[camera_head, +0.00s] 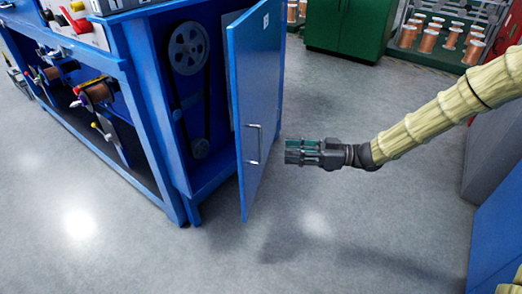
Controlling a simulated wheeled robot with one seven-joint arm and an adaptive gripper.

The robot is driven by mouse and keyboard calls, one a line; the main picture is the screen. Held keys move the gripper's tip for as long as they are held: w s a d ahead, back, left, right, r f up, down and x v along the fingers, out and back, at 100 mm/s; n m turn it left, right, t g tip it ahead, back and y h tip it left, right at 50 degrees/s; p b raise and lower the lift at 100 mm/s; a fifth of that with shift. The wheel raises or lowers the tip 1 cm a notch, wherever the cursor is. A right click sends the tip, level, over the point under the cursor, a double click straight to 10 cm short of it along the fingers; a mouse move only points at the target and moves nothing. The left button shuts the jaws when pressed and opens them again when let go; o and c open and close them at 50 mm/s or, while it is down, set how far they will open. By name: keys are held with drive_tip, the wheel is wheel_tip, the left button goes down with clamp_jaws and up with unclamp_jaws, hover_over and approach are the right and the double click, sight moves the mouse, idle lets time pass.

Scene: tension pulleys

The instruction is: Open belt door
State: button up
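The blue belt door (257,95) stands swung well open from the blue machine cabinet, its outer face toward the right. A metal handle (253,144) is on the lower part of that face. Inside the opening a large pulley (188,48), a small lower pulley (200,148) and a dark belt between them show. My gripper (290,152) is to the right of the door, at about handle height in the picture, and points left toward it. It looks apart from the handle. Its fingers are too small and dark to tell whether they are open or shut.
The blue machine cabinet (170,150) fills the left, with copper spools (98,92) on its side. A green cabinet (345,28) and a rack of copper spools (430,40) stand at the back. Grey floor (300,240) is clear in front and right of the door.

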drive_tip(key=r+n, duration=0.2)
drive_tip(key=g+b, duration=0.1)
drive_tip(key=b, duration=0.2)
hover_over(260, 160)
drive_tip(key=shift+w+f, duration=0.15)
drive_tip(key=shift+w, duration=0.1)
clamp_jaws()
